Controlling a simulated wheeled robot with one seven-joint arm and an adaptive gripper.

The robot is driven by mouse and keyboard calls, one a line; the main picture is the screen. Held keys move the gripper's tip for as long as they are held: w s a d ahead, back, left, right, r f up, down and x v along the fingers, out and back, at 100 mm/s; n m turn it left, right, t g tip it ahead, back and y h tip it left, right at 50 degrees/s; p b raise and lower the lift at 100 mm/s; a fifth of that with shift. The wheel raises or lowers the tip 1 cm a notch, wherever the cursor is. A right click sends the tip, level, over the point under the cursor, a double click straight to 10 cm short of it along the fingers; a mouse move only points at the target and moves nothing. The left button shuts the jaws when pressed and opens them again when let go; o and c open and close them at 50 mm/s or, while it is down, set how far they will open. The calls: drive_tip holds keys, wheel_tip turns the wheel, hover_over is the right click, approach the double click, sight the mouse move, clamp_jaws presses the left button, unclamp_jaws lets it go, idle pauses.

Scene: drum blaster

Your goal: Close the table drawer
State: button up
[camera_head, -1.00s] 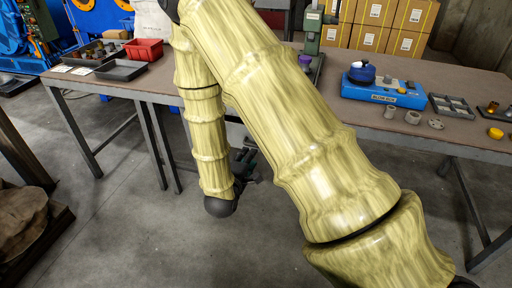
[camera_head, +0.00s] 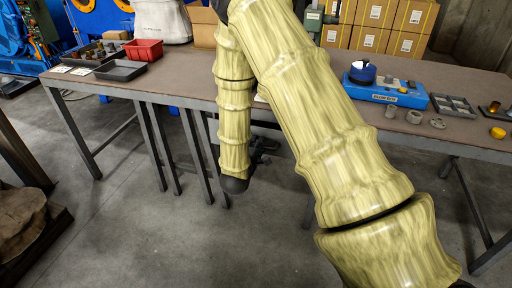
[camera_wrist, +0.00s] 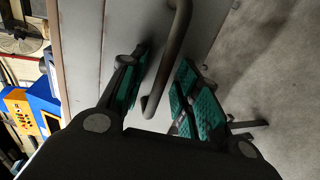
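The table (camera_head: 200,88) has a brown top and a grey metal frame. In the wrist view a grey drawer front (camera_wrist: 92,45) with a dark curved bar handle (camera_wrist: 174,52) fills the middle. My gripper (camera_wrist: 164,62) is open, with one teal-padded finger on each side of the handle. The handle lies between the fingers, and I see a gap on both sides. In the head view my gripper (camera_head: 262,150) is small and dark below the table's front edge. My arm hides the drawer there, so I cannot tell how far it stands out.
On the table are a red bin (camera_head: 144,50), a black tray (camera_head: 119,70), a blue device (camera_head: 386,92) and a grey divided tray (camera_head: 453,106). Several table legs (camera_head: 198,155) stand left of my arm. The concrete floor (camera_head: 130,235) in front is clear.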

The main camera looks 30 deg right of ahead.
clamp_jaws()
drive_tip(key=shift+w+d+r+p, duration=0.1)
drive_tip(key=shift+w+d+p, duration=0.75)
drive_tip(key=shift+w+d, duration=0.7)
drive_tip(key=shift+s+d, duration=0.1)
unclamp_jaws()
drive_tip(key=shift+d, duration=0.1)
